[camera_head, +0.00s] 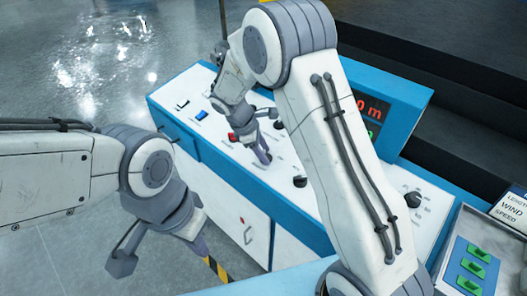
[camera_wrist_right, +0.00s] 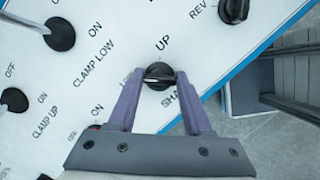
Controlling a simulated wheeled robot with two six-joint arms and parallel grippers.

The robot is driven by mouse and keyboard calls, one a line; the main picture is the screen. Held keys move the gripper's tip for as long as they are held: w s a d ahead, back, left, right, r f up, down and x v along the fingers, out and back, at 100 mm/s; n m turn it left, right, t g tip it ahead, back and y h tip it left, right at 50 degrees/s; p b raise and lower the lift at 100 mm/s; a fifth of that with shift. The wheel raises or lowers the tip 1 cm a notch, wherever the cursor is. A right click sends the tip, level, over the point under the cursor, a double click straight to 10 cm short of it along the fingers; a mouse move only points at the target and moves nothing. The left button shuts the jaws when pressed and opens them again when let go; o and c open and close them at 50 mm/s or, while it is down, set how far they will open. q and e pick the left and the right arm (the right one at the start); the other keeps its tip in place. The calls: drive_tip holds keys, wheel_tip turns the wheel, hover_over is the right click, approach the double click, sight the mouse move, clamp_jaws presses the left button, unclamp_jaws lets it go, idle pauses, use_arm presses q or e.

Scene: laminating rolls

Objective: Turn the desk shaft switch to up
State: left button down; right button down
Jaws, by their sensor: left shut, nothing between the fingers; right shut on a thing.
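The shaft switch (camera_wrist_right: 159,74) is a round black knob on the white desk panel, with "UP" printed above it and a partly covered "SHA" label below. My right gripper (camera_wrist_right: 160,80) has its purple fingers closed on this knob. Which way the knob points is hard to tell between the fingers. In the head view my right gripper (camera_head: 263,154) reaches down to the panel, and its fingers hide the knob. My left gripper (camera_head: 204,252) is shut and empty, hanging in front of the desk, away from the panel.
Nearby knobs on the panel are the clamp low knob (camera_wrist_right: 60,34), the clamp up knob (camera_wrist_right: 14,100) and a knob by "REV" (camera_wrist_right: 234,9). A red-digit display (camera_head: 371,108) stands behind. A tray with green switches (camera_head: 472,266) is at the right.

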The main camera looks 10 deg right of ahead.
drive_tip(key=m+g, duration=0.1)
drive_tip(key=m, duration=0.3)
drive_tip(key=shift+p, duration=0.4)
drive_tip(key=m+y, duration=0.1)
drive_tip(key=m, duration=0.3)
drive_tip(key=shift+m+g, duration=0.3)
drive_tip(key=shift+g, duration=0.1)
drive_tip(key=m+y, duration=0.1)
drive_tip(key=m, duration=0.3)
drive_tip(key=shift+p, duration=0.4)
drive_tip(key=shift+d+m+y, duration=0.1)
drive_tip(key=shift+m+y, duration=0.7)
drive_tip(key=shift+m, duration=1.5)
drive_tip(key=shift+c, duration=1.6)
unclamp_jaws()
wheel_tip(320, 180, up, 10)
drive_tip(key=w+b, duration=0.1)
drive_tip(key=shift+w+a+r, duration=0.2)
drive_tip(key=shift+w+a, duration=0.15)
drive_tip(key=shift+a, duration=0.1)
